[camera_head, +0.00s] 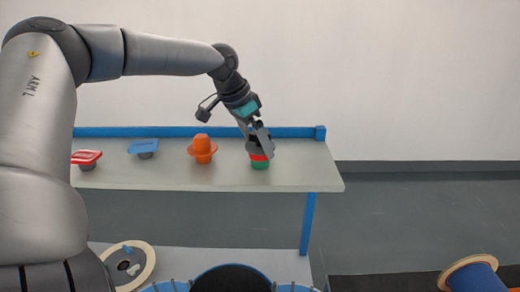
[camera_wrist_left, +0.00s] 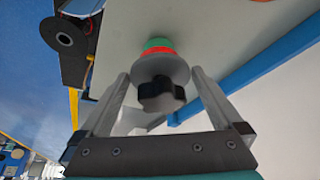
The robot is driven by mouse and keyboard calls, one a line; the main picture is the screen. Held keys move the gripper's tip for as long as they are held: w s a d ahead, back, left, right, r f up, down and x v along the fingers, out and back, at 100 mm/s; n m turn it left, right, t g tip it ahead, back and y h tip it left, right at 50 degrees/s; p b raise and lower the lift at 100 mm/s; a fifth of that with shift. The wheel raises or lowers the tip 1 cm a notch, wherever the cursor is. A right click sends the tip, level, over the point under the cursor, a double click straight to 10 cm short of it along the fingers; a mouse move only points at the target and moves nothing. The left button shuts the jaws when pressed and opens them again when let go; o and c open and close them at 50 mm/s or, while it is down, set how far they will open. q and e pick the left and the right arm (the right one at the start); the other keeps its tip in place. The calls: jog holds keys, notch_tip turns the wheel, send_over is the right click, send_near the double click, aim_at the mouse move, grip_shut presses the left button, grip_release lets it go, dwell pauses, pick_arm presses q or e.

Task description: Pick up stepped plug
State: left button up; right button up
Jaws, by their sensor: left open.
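A stepped plug (camera_head: 260,165) stands near the right end of the grey tabletop, its green base and red band showing under my gripper. In the left wrist view the plug (camera_wrist_left: 158,68) shows a wide grey disc, with a dark lobed knob toward the camera and the red and green parts beyond. My left gripper (camera_head: 260,148) reaches down over it. In the wrist view the left gripper (camera_wrist_left: 160,76) is open, one finger on each side of the disc. Whether the fingers touch it I cannot tell. My right gripper is not in view.
On the table (camera_head: 225,183) stand an orange stepped piece (camera_head: 202,149), a blue-topped piece (camera_head: 143,147) and a red-topped piece (camera_head: 86,158). A blue rail (camera_head: 190,131) runs along the back edge. Spools (camera_head: 474,275) lie below. The tabletop's right end is clear.

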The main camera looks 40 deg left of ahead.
pick_arm(q)
jog(key=shift+x, duration=1)
jog(key=shift+c, duration=0.2)
jog(key=c, duration=1.1)
jog(key=shift+w+r, duration=0.1)
jog(key=shift+r, duration=0.1)
